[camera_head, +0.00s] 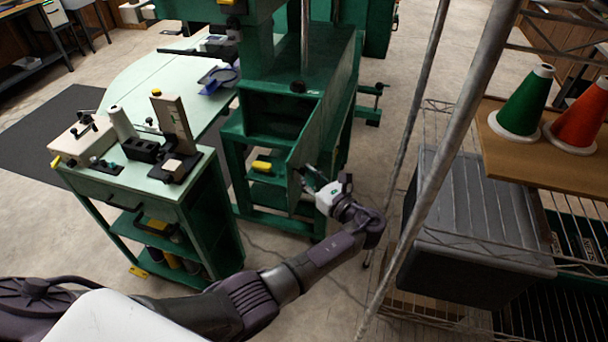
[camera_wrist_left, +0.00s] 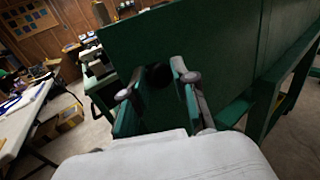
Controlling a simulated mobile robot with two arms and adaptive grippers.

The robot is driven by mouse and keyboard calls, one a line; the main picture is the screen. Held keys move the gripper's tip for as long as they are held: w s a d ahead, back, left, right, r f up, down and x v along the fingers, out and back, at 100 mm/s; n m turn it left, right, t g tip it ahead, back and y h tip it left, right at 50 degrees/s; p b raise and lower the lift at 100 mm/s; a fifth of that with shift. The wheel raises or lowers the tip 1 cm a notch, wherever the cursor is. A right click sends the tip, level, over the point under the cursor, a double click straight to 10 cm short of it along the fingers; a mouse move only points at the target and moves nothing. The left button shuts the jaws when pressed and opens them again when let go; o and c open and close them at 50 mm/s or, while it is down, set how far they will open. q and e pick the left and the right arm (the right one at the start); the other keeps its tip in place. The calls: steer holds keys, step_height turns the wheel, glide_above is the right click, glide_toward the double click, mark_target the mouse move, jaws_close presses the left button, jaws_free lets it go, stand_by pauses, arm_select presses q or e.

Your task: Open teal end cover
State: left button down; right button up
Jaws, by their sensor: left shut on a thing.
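The teal end cover (camera_head: 306,148) is a dark green panel on the end of the green machine. It stands swung out at an angle, and a dark opening shows beside it. In the left wrist view the cover (camera_wrist_left: 215,45) fills the upper middle, with a dark round knob (camera_wrist_left: 159,76) on its face. My left gripper (camera_head: 306,181) is at the lower outer part of the cover. In the left wrist view the fingers (camera_wrist_left: 159,92) are on either side of the knob, shut on it. The exact contact is hard to see. My right gripper is not in view.
A pale green worktable (camera_head: 150,180) with tools stands to the left. A wire rack with a wooden shelf (camera_head: 500,150), thread cones and a large grey bin (camera_head: 480,220) stands close on the right. Its metal post (camera_head: 440,150) is near my left arm. Some floor is clear below the cover.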

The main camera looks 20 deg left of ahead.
arm_select(q)
steer(key=shift+w+r, duration=0.35)
steer(key=shift+r, duration=0.1)
steer(key=c, duration=1.1)
jaws_free()
steer(key=shift+w, duration=0.1)
steer(key=shift+o, duration=1)
steer(key=shift+w+f, duration=0.2)
steer(key=shift+f, duration=0.15)
steer(key=shift+s, duration=0.2)
step_height(320, 180, up, 10)
steer(key=shift+f, duration=0.1)
